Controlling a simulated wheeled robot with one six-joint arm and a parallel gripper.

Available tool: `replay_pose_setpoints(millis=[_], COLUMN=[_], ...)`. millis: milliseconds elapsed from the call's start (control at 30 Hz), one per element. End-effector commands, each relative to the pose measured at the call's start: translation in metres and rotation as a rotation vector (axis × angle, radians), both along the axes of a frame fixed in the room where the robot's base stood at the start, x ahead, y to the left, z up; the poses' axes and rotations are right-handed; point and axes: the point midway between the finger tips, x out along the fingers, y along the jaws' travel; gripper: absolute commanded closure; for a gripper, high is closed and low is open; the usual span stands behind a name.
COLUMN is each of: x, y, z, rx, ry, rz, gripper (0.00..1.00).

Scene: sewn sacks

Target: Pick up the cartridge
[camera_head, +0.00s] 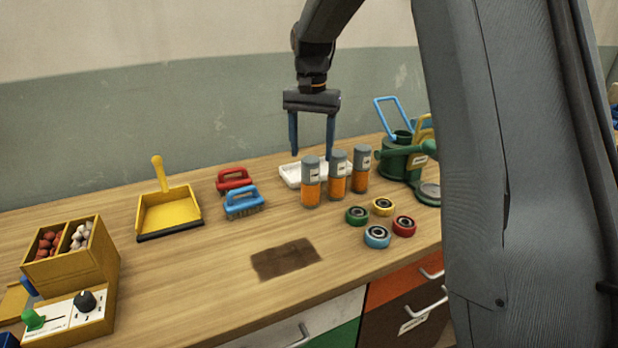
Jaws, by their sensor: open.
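Three similar cartridges with grey tops and orange lower parts stand upright in a row on the wooden bench. They are the left cartridge (311,184), the middle cartridge (337,177) and the right cartridge (361,170). I cannot tell which one is meant. My gripper (312,156) points down with its two dark blue fingers apart and nothing between them. It is above and seemingly behind the cartridges, over a white tray (289,176). The cartridges partly hide the tray.
Several coloured rings, including a blue ring (377,237), lie in front of the cartridges. A red brush (234,181), a blue brush (244,203) and a yellow dustpan (170,211) lie left. The bench around a brown patch (286,259) is clear.

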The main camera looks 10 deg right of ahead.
Motion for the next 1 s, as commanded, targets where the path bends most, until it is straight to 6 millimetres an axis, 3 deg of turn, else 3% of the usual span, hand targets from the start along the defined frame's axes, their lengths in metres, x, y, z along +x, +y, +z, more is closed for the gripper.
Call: replay_pose_setpoints(millis=[633, 1000], x=[0.017, 0.014], y=[-0.004, -0.005], z=[-0.039, -0.080], rx=[0.001, -0.001], ry=[0.004, 0.006], rz=[-0.026, -0.024], gripper=[0.38, 0.38])
